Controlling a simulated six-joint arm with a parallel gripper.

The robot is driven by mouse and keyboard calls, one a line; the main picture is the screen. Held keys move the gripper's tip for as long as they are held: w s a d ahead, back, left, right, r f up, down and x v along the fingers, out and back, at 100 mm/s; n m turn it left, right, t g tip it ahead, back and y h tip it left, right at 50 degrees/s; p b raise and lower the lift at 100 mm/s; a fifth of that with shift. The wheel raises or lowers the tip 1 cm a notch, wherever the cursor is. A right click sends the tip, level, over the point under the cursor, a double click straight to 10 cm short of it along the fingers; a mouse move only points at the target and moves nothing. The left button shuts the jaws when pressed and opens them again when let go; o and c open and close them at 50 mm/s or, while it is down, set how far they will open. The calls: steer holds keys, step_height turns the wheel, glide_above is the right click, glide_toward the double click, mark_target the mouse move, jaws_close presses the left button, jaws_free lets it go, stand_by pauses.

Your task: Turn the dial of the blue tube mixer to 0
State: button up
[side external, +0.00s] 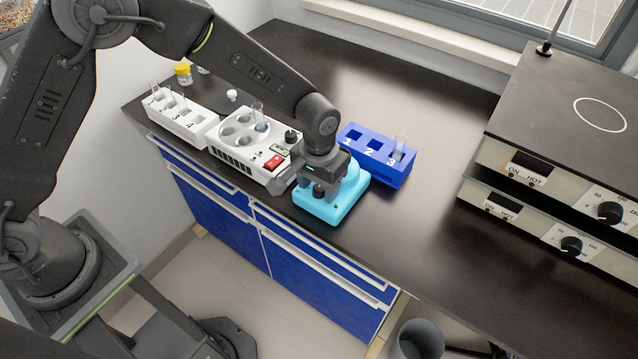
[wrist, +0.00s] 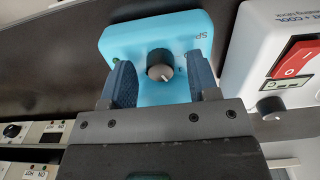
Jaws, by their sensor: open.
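The blue tube mixer (side external: 327,208) is a light blue box on the black bench, near its front edge. Its black dial (wrist: 160,64) faces the wrist camera, with a pale pointer mark toward its lower right; I cannot read the number it points at. My gripper (wrist: 163,84) is open, pointing down over the mixer, with one finger on each side of the dial. In the wrist view the fingers are apart from the dial. In the side view my gripper (side external: 320,185) covers part of the mixer's top, and the dial shows only partly below it.
A white device (side external: 232,155) with a red switch stands close left of the mixer. A dark blue numbered rack (side external: 377,160) with a tube stands behind right. A white rack (side external: 182,118) is far left. Stacked hot plates (side external: 560,120) stand at right. Bench between is clear.

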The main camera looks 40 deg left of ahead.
mark_target(319, 188)
steer(key=shift+f, duration=0.1)
steer(key=shift+c, duration=0.3)
steer(key=c, duration=0.9)
steer(key=shift+n, duration=1.6)
steer(key=o, duration=1)
steer(key=shift+c, duration=0.2)
step_height(319, 188, up, 14)
steer(key=shift+f, duration=0.1)
